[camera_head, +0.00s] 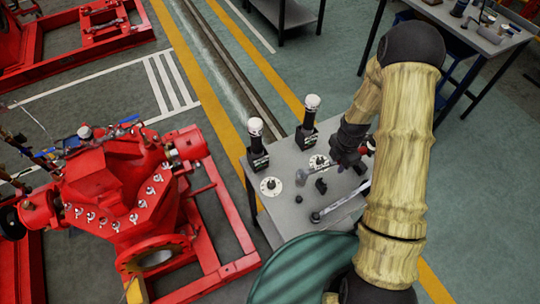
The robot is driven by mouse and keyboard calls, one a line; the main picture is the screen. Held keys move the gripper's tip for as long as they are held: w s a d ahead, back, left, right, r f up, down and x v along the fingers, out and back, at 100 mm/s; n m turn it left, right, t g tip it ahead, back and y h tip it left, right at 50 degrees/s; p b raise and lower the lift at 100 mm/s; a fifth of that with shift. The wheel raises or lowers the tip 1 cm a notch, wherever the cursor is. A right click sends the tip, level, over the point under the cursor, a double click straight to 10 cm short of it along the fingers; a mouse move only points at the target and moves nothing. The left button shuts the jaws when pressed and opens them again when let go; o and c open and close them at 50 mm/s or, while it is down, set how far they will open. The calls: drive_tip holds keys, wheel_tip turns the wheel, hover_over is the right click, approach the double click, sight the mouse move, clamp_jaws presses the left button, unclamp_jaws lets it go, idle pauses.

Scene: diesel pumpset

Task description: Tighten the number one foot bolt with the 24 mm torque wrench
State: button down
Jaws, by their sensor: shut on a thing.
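My gripper (349,146) is small in view above the grey bench and partly hidden by my arm. It is shut on a wrench-like tool (333,171), with a grey head toward the left and a red part toward the right. I cannot read its size. A second long silver tool with a black end (338,203) lies on the bench, partly hidden by my arm. The red pump (118,190) stands on its red base frame (232,222) to the left, apart from my gripper. I cannot single out the number one foot bolt.
The grey bench (290,222) holds two black-and-white bottle-like stands (307,122) (256,143), two white discs (271,186) (318,162) and small dark parts (321,185). A narrow floor gap separates bench and base frame. Another bench (490,38) stands at upper right.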

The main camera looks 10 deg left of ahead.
drive_tip(key=m, duration=0.3)
drive_tip(key=r+m, duration=0.1)
drive_tip(key=m, duration=0.1)
drive_tip(key=shift+w+m, duration=0.1)
drive_tip(key=shift+m, duration=0.3)
drive_tip(key=m, duration=0.6)
drive_tip(key=shift+w+r, duration=0.1)
drive_tip(key=shift+r, duration=0.3)
drive_tip(key=m, duration=0.4)
drive_tip(key=r+m, duration=0.1)
drive_tip(key=m, duration=0.1)
drive_tip(key=shift+w+d+m, duration=0.1)
drive_tip(key=shift+m, duration=0.2)
drive_tip(key=m, duration=0.6)
drive_tip(key=shift+r, duration=0.35)
